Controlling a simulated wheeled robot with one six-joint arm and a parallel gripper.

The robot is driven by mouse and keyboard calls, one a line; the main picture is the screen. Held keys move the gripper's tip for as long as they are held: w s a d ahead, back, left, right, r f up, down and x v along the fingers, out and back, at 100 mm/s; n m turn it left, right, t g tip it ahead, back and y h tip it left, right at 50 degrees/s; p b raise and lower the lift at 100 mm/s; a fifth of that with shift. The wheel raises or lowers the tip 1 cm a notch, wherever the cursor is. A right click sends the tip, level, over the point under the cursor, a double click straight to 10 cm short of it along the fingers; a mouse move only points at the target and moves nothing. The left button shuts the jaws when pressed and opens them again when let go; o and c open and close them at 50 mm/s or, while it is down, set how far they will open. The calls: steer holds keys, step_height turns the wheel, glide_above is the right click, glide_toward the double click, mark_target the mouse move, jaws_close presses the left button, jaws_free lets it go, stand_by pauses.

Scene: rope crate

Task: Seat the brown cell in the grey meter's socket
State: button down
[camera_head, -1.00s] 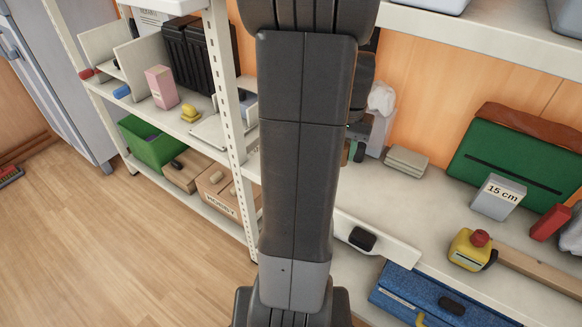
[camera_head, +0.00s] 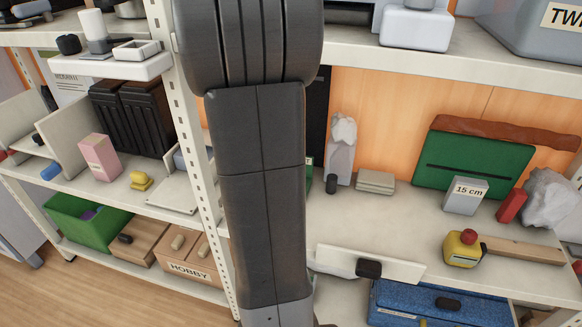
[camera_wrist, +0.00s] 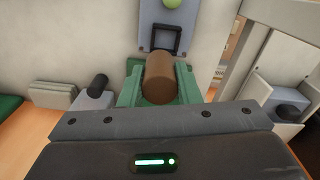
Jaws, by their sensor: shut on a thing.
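My gripper (camera_wrist: 158,88) is shut on the brown cell (camera_wrist: 158,78), a short cylinder between its two green fingers in the wrist view. Just beyond the cell is the grey meter (camera_wrist: 148,28), a blue-grey panel with a dark square-framed socket (camera_wrist: 167,40) and a round light-green part (camera_wrist: 172,3). The cell's far end points toward the socket and appears short of it; the height gap cannot be told. In the head view my arm hides the meter, the cell and most of the gripper.
A pale shelf post (camera_wrist: 230,50) is at right. In the head view, a green case (camera_head: 470,165) and yellow box (camera_head: 461,250) stand further right.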

steer(key=shift+w+a+r, duration=0.15)
steer(key=shift+a+r, duration=0.05)
steer(key=shift+a, duration=0.3)
steer(key=shift+r+p, duration=0.1)
steer(key=shift+p, duration=0.3)
steer(key=shift+f+b, duration=1.55)
steer(key=shift+f, duration=1.1)
steer(key=shift+f, duration=0.1)
steer(key=shift+f+b, duration=0.8)
steer(key=shift+f, duration=0.8)
steer(key=shift+f+b, duration=0.7)
steer(key=shift+f, duration=0.45)
steer(key=c, duration=1)
jaws_free()
